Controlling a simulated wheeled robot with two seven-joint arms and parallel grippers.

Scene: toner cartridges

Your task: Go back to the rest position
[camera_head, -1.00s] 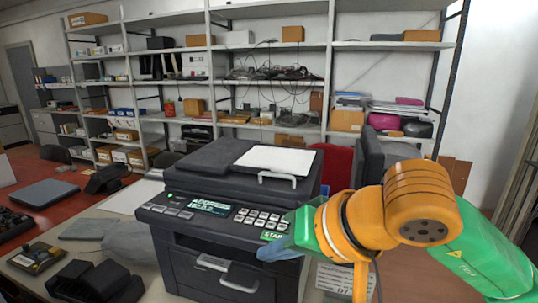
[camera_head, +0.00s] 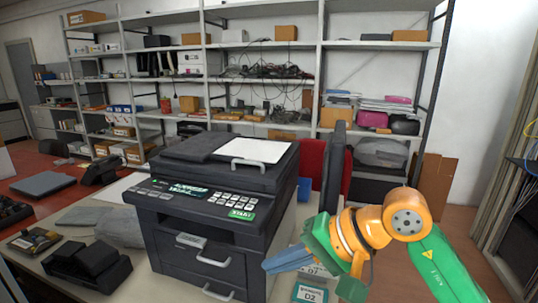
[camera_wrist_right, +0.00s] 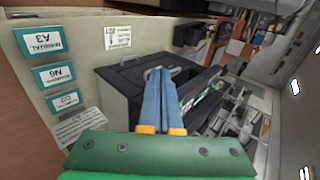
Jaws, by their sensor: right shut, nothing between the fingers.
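My right gripper (camera_head: 288,261) is shut and empty, its blue fingers pressed together, at the right side of the black printer (camera_head: 207,262). In the right wrist view the shut fingers (camera_wrist_right: 161,80) point toward the printer (camera_wrist_right: 135,72); I cannot tell whether they touch it. The printer stands on the table with a green START button (camera_head: 241,214) on its panel and a white sheet (camera_head: 262,150) on its lid. My left gripper is out of view.
Labelled cards, one of them D2 (camera_head: 310,293), lie on the table right of the printer. A black object (camera_head: 87,268) and a phone (camera_head: 102,172) are at the left. A red chair (camera_head: 311,165) and shelves (camera_head: 265,83) stand behind. Floor shows at the right.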

